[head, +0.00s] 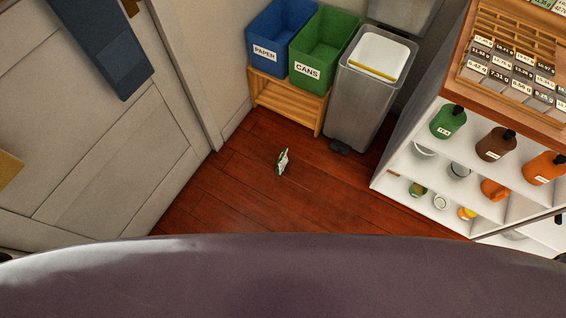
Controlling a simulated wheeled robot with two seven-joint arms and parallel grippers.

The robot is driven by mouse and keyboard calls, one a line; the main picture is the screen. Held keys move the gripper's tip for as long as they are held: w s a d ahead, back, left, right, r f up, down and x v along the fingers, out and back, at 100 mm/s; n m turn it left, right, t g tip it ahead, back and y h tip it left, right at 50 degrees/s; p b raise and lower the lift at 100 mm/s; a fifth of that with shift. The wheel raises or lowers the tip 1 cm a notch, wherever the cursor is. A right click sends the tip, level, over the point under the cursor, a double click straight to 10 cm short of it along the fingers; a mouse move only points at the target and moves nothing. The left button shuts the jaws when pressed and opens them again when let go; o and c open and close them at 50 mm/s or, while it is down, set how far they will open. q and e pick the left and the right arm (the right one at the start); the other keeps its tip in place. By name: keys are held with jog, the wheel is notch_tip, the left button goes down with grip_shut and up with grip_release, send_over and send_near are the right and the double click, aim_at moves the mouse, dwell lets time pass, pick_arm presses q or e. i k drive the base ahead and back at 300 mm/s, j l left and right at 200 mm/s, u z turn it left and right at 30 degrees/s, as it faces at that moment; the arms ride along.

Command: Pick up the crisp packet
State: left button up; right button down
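A small green and white packet (282,161), which looks like the crisp packet, is on the reddish wooden floor (240,190) near the middle of the head view. It appears to stand tilted or crumpled; its print is too small to read. The floor around it is bare and nothing touches it. Neither of my grippers shows in the head view.
Behind it, a blue PAPER bin (265,52) and green CANS bin (307,70) stand on a wooden rack (290,107). A steel pedal bin (358,100) is beside them. White shelves (400,172) with bottles and bowls stand right; a panelled door (120,150) is left.

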aim_at(283, 160)
jog(key=i+j, duration=1)
